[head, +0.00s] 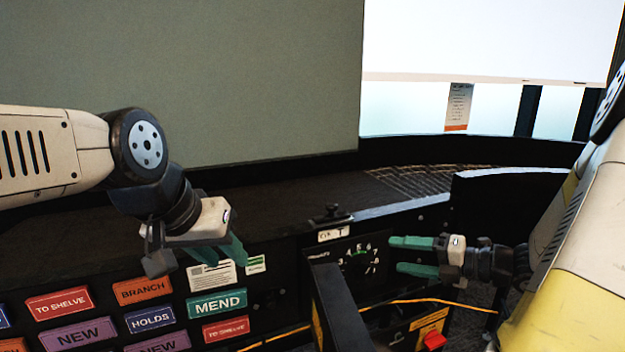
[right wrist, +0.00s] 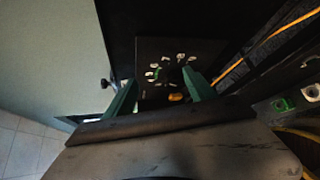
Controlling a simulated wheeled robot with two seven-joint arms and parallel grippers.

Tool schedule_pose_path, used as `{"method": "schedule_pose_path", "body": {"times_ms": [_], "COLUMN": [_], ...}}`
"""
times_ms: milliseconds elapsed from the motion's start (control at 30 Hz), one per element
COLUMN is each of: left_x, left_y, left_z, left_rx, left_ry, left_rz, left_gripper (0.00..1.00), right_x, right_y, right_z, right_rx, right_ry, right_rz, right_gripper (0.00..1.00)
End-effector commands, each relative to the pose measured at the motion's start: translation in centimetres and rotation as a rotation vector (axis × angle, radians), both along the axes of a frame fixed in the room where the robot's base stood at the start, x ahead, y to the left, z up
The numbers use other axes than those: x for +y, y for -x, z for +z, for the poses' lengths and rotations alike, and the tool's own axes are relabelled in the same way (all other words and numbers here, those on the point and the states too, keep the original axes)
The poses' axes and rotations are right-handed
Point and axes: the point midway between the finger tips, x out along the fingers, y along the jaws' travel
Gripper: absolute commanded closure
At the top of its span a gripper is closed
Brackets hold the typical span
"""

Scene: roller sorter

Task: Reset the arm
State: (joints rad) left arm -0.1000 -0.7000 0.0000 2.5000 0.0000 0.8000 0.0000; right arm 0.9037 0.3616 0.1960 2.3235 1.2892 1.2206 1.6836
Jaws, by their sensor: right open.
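My right gripper (head: 412,256) is open, its two green fingers spread and pointing left towards a black dial panel (head: 350,258) with white marks and a green spot. In the right wrist view the open fingers (right wrist: 157,97) stand either side of the dial panel (right wrist: 165,62), with nothing seen between them; I cannot tell whether they touch it. My left gripper (head: 222,252) hangs at the left above the labelled front, with green fingertips showing. Its jaw opening is partly hidden, and I see nothing held.
The sorter's black deck (head: 290,195) runs across the middle. Coloured labels such as MEND (head: 217,304) cover the front at lower left. A dark post (head: 338,310), an orange cable (head: 420,301) and a red button (head: 434,340) are near my right gripper.

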Motion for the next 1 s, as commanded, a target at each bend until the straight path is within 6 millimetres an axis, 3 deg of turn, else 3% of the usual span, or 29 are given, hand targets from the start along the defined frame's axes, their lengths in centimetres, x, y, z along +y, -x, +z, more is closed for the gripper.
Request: {"method": "schedule_pose_path", "body": {"times_ms": [33,100,300,500,767,800,1000], "left_x": [0.0,0.0,0.0,0.0,0.0,0.0,0.0], "left_y": [0.0,0.0,0.0,0.0,0.0,0.0,0.0], "left_z": [0.0,0.0,0.0,0.0,0.0,0.0,0.0], "left_rx": [0.000,0.000,0.000,0.000,0.000,0.000,0.000], "left_ry": [0.000,0.000,0.000,0.000,0.000,0.000,0.000], "left_rz": [0.000,0.000,0.000,0.000,0.000,0.000,0.000], "left_gripper": [0.64,0.64,0.64,0.64,0.64,0.64,0.64], "right_x": [2.2,4.7,8.8,9.5,7.9,7.7,6.9], "right_y": [1.0,2.9,8.2,12.4,15.0,15.2,15.5], "right_z": [0.9,1.6,3.1,4.8,8.5,9.1,11.2], "right_rx": [-0.085,-0.225,-0.682,-1.199,-1.862,1.815,1.597], "right_ry": [0.124,0.307,0.776,1.168,1.572,-1.512,-1.285], "right_rz": [0.112,0.286,0.792,1.310,1.958,-1.909,-1.698], "right_gripper": [0.36,0.36,0.36,0.36,0.36,0.36,0.36]}}
